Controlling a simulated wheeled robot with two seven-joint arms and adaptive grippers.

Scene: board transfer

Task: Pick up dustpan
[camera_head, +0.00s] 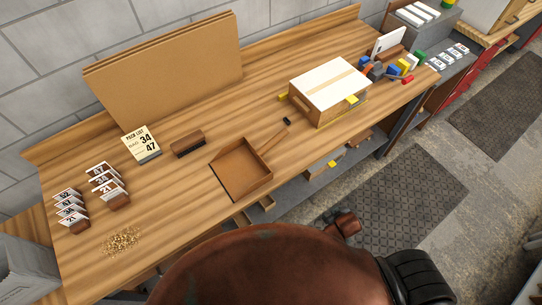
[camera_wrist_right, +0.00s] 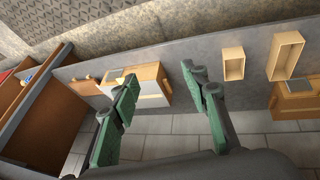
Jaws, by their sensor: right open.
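The brown square dustpan (camera_head: 241,168) lies on the wooden workbench near its front edge in the head view. Its thin handle points back and right to a dark tip. My right gripper (camera_head: 329,214) is small and partly hidden beyond my body, off the bench's front edge and right of the dustpan. In the right wrist view my right gripper (camera_wrist_right: 163,112) has its green-padded fingers spread wide with nothing between them. The dustpan cannot be made out in that view. My left gripper is in neither view.
A brush (camera_head: 187,143) lies behind the dustpan, left of it. A pile of crumbs (camera_head: 122,241) and numbered cards (camera_head: 72,215) are at the left. A box with a pale lid (camera_head: 328,82) stands to the right. Open bins (camera_wrist_right: 285,55) show under the bench.

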